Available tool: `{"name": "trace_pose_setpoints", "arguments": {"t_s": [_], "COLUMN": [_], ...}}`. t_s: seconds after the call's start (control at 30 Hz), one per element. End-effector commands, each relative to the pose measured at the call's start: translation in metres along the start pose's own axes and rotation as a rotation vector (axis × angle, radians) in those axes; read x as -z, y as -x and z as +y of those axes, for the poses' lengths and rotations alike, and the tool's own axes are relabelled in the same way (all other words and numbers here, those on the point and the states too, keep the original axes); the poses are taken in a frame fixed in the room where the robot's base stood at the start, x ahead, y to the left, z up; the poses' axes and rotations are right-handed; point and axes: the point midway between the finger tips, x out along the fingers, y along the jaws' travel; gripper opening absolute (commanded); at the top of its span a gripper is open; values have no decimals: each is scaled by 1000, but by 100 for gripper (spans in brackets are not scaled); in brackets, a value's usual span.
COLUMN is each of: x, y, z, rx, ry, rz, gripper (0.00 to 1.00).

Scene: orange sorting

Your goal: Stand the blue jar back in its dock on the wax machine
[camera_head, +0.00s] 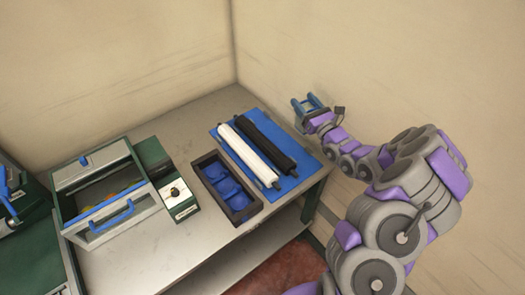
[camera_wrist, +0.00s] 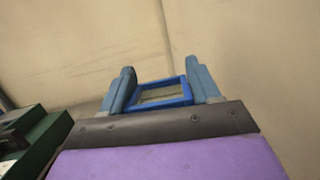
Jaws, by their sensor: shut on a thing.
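My gripper (camera_head: 306,103) is raised near the right wall, beyond the blue mat and apart from the table. In the wrist view my gripper (camera_wrist: 160,70) has its two blue-grey fingers on either side of a square, blue-rimmed thing (camera_wrist: 164,82) with a greyish middle. I take this to be the blue jar; its lower part is hidden. A green and metal machine (camera_head: 152,156) with a clear-sided box and blue handles stands on the table's left part, possibly the wax machine. I cannot make out which part is the dock.
A black tray (camera_head: 254,207) with several blue hollows lies mid-table. Right of it, a white roller (camera_head: 246,153) and a black roller (camera_head: 268,146) lie on a blue mat (camera_head: 303,180). Another green machine (camera_head: 32,239) stands at the left edge. The table front (camera_head: 225,245) is bare.

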Motion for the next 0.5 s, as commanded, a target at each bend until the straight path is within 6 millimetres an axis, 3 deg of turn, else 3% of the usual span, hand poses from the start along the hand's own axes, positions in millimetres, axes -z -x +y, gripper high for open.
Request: {"name": "trace_pose_setpoints", "arguments": {"t_s": [0.03,0.1,0.5], "x": [16,28,68], "y": [4,8,15], "z": [-3,-1,8], "rx": [-23,-58,-124], "ry": [-7,-21,-43], "rz": [-8,-21,-42], "gripper": [0,0,0]}}
